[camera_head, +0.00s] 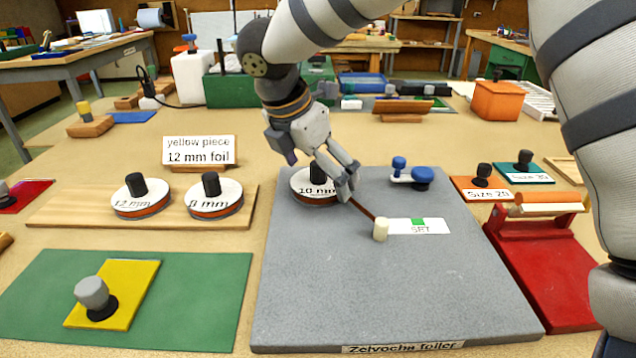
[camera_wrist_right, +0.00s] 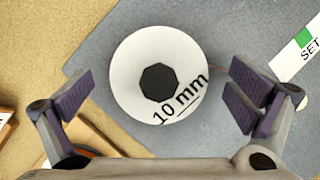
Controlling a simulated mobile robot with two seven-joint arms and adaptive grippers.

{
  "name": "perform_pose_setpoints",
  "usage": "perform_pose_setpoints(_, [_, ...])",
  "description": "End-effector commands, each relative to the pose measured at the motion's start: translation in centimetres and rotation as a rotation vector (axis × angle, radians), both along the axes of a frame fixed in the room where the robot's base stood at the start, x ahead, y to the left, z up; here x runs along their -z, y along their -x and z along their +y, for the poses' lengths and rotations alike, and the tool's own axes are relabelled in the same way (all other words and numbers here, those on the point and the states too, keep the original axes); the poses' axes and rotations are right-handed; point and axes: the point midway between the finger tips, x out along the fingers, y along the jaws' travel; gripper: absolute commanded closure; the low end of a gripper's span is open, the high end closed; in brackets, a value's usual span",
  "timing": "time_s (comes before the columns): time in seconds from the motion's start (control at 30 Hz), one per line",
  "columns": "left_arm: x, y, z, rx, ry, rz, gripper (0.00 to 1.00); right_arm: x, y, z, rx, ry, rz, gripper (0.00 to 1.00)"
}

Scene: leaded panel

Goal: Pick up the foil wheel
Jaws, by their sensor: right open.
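The foil wheel marked "10 mm" (camera_head: 307,188) is a white disc with a black knob, lying at the back left of the grey foiler board (camera_head: 370,290). My right gripper (camera_head: 318,178) is open and empty above this wheel, pointing down. In the right wrist view the 10 mm wheel (camera_wrist_right: 130,75) shows between the spread fingers, with its dark knob near the middle. Two more foil wheels, "12 mm" (camera_head: 141,198) and one that seems to read "8 mm" (camera_head: 215,198), sit on a wooden board (camera_head: 75,212). A sign (camera_head: 198,150) reads "yellow piece 12 mm foil". My left gripper is out of view.
The foiler board also carries a blue-knobbed part (camera_head: 420,177), a cream post (camera_head: 380,229) and a "SET" label (camera_head: 415,227). A red stand (camera_head: 545,270) is at right. A yellow piece (camera_head: 125,290) lies on a green mat (camera_head: 215,275) at front left.

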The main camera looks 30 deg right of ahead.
Motion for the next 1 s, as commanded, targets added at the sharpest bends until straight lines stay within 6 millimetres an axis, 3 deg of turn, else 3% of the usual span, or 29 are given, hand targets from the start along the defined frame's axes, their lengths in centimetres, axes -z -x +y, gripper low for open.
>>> perform_pose_setpoints(0.23, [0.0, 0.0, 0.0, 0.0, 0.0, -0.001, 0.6, 0.4, 0.0, -0.2, 0.0, -0.001, -0.002, 0.0])
perform_pose_setpoints(0.43, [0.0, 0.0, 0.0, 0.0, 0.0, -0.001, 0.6, 0.4, 0.0, -0.2, 0.0, -0.001, -0.002, 0.43])
perform_pose_setpoints(0.47, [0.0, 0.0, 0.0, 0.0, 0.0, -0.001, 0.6, 0.4, 0.0, -0.2, 0.0, -0.001, -0.002, 0.45])
perform_pose_setpoints(0.8, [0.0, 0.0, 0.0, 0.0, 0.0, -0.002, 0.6, -0.1, -0.1, -0.2, 0.001, 0.0, -0.004, 0.45])
perform_pose_setpoints(0.93, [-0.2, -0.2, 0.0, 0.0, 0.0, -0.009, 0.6, -2.9, -0.2, -0.2, 0.002, -0.002, -0.009, 0.45])
perform_pose_setpoints(1.0, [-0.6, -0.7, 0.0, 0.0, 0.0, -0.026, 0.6, -5.0, 0.8, 1.1, -0.004, 0.0, -0.012, 0.45])
